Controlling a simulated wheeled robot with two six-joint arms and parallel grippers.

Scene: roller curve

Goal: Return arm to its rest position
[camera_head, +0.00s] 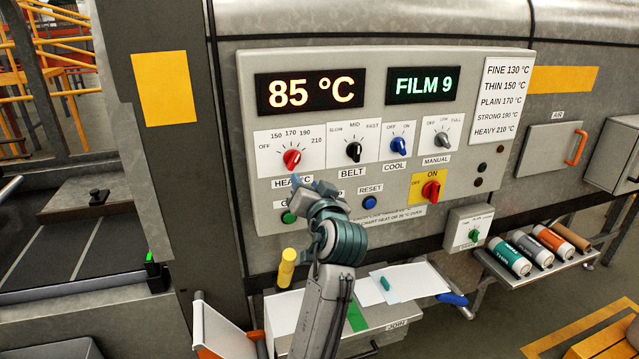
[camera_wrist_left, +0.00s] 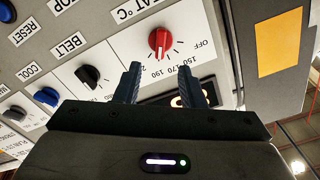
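My left arm comes up from the bottom of the head view, and its gripper (camera_head: 311,188) is in front of the control panel (camera_head: 375,190), just below the red heat knob (camera_head: 291,159). In the left wrist view the two fingers (camera_wrist_left: 156,68) stand apart with nothing between them. The red knob (camera_wrist_left: 160,42) shows just beyond the fingertips, in line with the gap. I cannot tell how small the gap to the panel is. The arm hides part of the lower panel, including some of the button labels. My right gripper is not in view.
The panel also bears a black belt knob (camera_head: 353,151), a blue cool knob (camera_head: 397,144) and a red switch on yellow (camera_head: 431,190). Below are a yellow-topped handle (camera_head: 287,265), a white-papered ledge (camera_head: 415,282) and a shelf of rolls (camera_head: 553,262). Open floor lies at lower right.

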